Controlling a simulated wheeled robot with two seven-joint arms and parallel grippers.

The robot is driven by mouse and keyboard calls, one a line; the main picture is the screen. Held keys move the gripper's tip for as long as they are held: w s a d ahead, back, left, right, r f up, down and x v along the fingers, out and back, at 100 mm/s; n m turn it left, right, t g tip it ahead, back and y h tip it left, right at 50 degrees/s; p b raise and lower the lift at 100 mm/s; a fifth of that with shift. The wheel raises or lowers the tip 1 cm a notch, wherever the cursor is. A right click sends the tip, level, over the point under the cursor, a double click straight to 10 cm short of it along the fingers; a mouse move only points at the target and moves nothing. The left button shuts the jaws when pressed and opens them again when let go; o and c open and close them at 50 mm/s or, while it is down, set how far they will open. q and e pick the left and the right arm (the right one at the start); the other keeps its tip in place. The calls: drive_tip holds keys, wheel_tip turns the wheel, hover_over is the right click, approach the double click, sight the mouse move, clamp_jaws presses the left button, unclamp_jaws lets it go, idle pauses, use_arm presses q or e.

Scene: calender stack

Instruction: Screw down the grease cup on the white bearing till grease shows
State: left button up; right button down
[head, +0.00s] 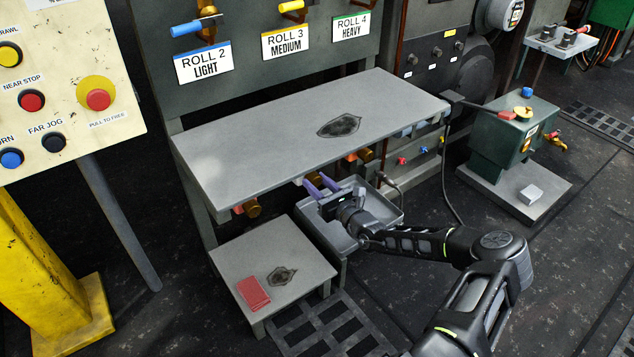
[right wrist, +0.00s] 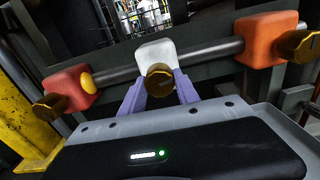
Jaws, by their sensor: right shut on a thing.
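The white bearing (right wrist: 155,50) sits on a grey shaft in the right wrist view, between a red bearing (right wrist: 70,84) and an orange bearing (right wrist: 265,38). A brass grease cup (right wrist: 159,80) is on its front, facing the camera. My right gripper (head: 318,183) reaches under the grey shelf. Its purple fingers (right wrist: 159,88) are shut on this cup, one on each side. No grease can be made out on the white bearing. My left gripper is not in view.
Brass cups also sit on the red (right wrist: 48,106) and orange (right wrist: 298,46) bearings, and a yellow blob (right wrist: 87,83) is on the red one. The grey shelf (head: 250,140) is just above my gripper. A grey tray (head: 385,207) lies beneath. A low table (head: 240,250) holds a red booklet (head: 253,292).

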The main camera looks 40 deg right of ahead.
drive_tip(key=shift+r+m+p, duration=0.2)
drive_tip(key=shift+m+p, duration=0.2)
drive_tip(key=shift+p, duration=0.3)
drive_tip(key=m+p, duration=0.2)
drive_tip(key=p, duration=0.1)
drive_tip(key=shift+m, duration=0.4)
drive_tip(key=shift+a+m+p, duration=0.1)
drive_tip(key=shift+m+p, duration=0.6)
drive_tip(key=shift+m, duration=0.1)
drive_tip(key=shift+f+m+p, duration=0.15)
drive_tip(key=shift+m+p, duration=0.45)
drive_tip(key=shift+m, duration=0.5)
drive_tip(key=c, duration=0.9)
unclamp_jaws()
